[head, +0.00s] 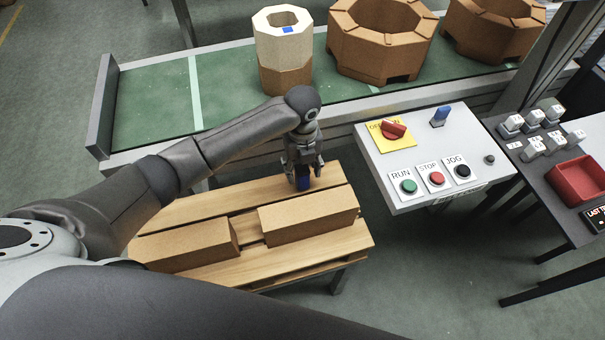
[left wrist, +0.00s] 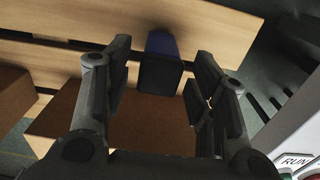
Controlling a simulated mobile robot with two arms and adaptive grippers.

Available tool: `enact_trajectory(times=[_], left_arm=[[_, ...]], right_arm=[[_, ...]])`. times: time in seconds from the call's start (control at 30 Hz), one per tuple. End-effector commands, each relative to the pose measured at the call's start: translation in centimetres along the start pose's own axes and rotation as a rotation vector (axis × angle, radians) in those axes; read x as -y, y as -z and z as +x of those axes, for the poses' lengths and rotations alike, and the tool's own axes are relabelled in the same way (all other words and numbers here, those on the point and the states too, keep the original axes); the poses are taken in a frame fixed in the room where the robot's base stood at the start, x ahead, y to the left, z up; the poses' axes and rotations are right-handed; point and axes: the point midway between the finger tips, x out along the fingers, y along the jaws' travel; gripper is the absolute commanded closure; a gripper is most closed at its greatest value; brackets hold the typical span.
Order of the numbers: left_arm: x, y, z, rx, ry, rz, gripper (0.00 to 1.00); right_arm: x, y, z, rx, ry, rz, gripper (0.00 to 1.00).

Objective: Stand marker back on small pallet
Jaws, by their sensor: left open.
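The small wooden pallet (head: 190,208) is on a low stand in front of the conveyor. My left gripper (head: 303,180) points down over its back right part. The blue marker (head: 304,184) is between the fingertips at the pallet's back slat, mostly hidden by the gripper in the head view. In the left wrist view the marker (left wrist: 160,63) is a dark block with a blue side, between the two open fingers, with a gap on each side. It appears upright on the pallet (left wrist: 205,28). My right gripper is out of view.
Two brown bricks (head: 310,218) (head: 185,245) lie on the pallet's front part. A control box (head: 435,150) with buttons and a blue-topped part (head: 440,115) stands to the right. Behind is a green conveyor (head: 225,95) with large octagonal blocks (head: 380,40). A red tray (head: 580,180) is far right.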

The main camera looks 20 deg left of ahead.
Motion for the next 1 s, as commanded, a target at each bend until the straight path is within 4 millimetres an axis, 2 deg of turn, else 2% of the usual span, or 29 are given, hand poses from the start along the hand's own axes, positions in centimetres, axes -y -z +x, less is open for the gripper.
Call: enact_trajectory(times=[0.03, 0.2, 0.4, 0.57, 1.0], left_arm=[[0.1, -0.1, -1.3, 0.004, 0.005, 0.001, 0.48], [0.0, -0.1, -4.7, 0.003, 0.001, 0.0, 0.48], [0.0, 0.0, -7.2, 0.001, 0.001, 0.0, 0.48], [0.0, 0.0, -7.7, 0.0, 0.0, 0.0, 0.48], [0.0, 0.0, -7.7, 0.0, 0.0, 0.0, 0.48]], right_arm=[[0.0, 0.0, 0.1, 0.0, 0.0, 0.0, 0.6], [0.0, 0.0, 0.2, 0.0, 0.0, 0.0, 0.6], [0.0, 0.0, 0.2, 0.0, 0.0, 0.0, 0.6], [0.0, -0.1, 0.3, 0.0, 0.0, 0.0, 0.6], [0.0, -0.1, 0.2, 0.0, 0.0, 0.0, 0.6]])
